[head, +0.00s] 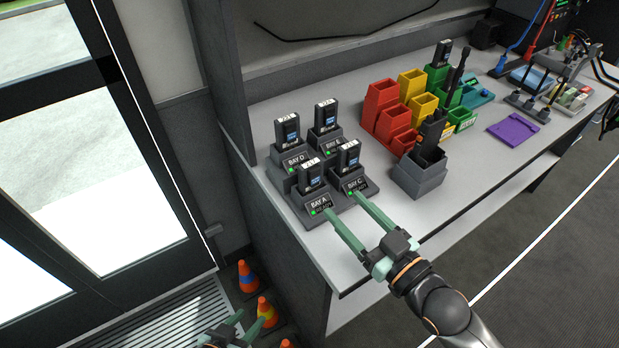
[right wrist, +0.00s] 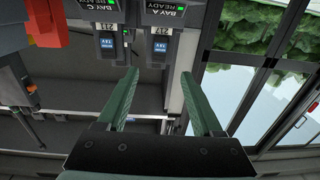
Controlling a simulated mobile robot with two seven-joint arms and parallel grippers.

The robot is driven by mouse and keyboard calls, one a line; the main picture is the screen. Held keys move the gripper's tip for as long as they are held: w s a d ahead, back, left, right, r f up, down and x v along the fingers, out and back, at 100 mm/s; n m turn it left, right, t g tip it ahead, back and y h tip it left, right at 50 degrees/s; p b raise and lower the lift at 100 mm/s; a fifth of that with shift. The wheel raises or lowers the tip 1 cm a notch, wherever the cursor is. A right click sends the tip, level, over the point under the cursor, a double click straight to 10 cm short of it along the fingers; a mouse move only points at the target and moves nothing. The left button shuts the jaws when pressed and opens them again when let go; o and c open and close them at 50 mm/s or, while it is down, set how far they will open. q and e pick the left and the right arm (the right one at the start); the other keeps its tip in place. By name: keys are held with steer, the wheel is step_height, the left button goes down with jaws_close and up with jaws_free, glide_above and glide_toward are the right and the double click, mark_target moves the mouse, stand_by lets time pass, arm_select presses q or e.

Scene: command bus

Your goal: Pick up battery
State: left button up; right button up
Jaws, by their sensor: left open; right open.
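Several black batteries with white tops stand upright in a dark charger with labelled bays on the bench. The bay A battery (head: 310,174) is front left, the bay C battery (head: 348,157) front right, the bay D battery (head: 287,132) back left, and another battery (head: 325,115) back right. My right gripper (head: 343,203) is open and empty, its green fingers reaching toward the front of bays A and C. In the right wrist view, the bay A battery (right wrist: 161,46) and bay C battery (right wrist: 108,44) show beyond its fingertips (right wrist: 158,73). My left gripper (head: 248,321) is open, low beside the bench.
Red, yellow and green bins (head: 382,108) stand right of the charger. A grey holder (head: 419,178) with a black radio is nearer the bench edge. A purple item (head: 513,131) lies further right. Traffic cones (head: 267,311) stand on the floor near my left gripper.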

mark_target(316, 175)
steer(key=x, duration=0.8)
steer(key=shift+w+a+r, duration=0.1)
steer(key=shift+w, duration=0.05)
steer(key=shift+c, duration=0.4)
jaws_close()
